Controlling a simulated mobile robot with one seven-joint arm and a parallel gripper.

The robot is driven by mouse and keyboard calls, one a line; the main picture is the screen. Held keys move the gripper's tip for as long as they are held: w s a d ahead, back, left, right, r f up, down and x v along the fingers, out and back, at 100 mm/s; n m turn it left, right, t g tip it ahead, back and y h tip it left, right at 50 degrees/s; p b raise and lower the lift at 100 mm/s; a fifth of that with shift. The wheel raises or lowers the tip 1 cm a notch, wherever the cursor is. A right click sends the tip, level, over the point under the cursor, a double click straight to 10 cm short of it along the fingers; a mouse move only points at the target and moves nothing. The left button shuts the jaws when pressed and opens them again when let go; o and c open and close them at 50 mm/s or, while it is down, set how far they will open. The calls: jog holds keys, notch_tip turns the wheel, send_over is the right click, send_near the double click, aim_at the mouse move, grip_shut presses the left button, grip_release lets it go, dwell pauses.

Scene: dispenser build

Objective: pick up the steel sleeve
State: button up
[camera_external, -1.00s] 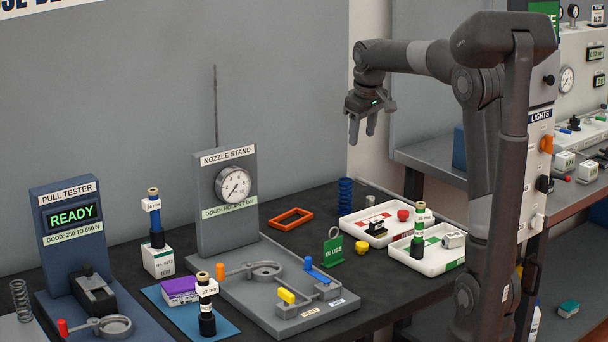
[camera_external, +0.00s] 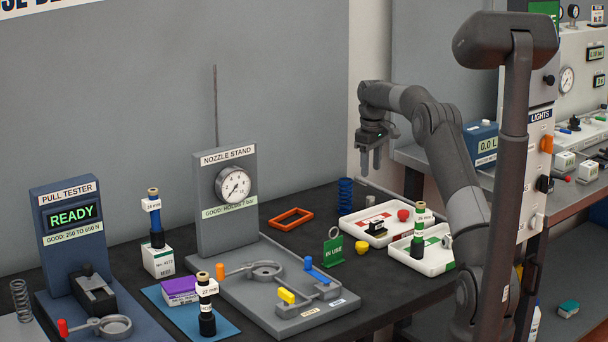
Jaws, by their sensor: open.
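A small grey cylinder (camera_external: 369,200), which looks like the steel sleeve, stands on the dark bench top behind the white trays, to the right of the blue spring. My gripper (camera_external: 370,172) points down above it, with its two fingers apart and nothing between them. A gap shows between the fingertips and the sleeve. The exact depth between them is hard to judge from this view.
A blue spring (camera_external: 345,195) stands close to the left of the sleeve. A white tray (camera_external: 350,229) with a red cap lies in front, beside a second tray (camera_external: 425,268). An orange frame (camera_external: 291,219) lies further left.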

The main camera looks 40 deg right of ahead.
aim_at(371, 197)
jog(key=f, duration=1)
jog(key=shift+s+f, duration=0.25)
jog(key=shift+f, duration=0.15)
jog(key=shift+c, duration=0.3)
grip_shut()
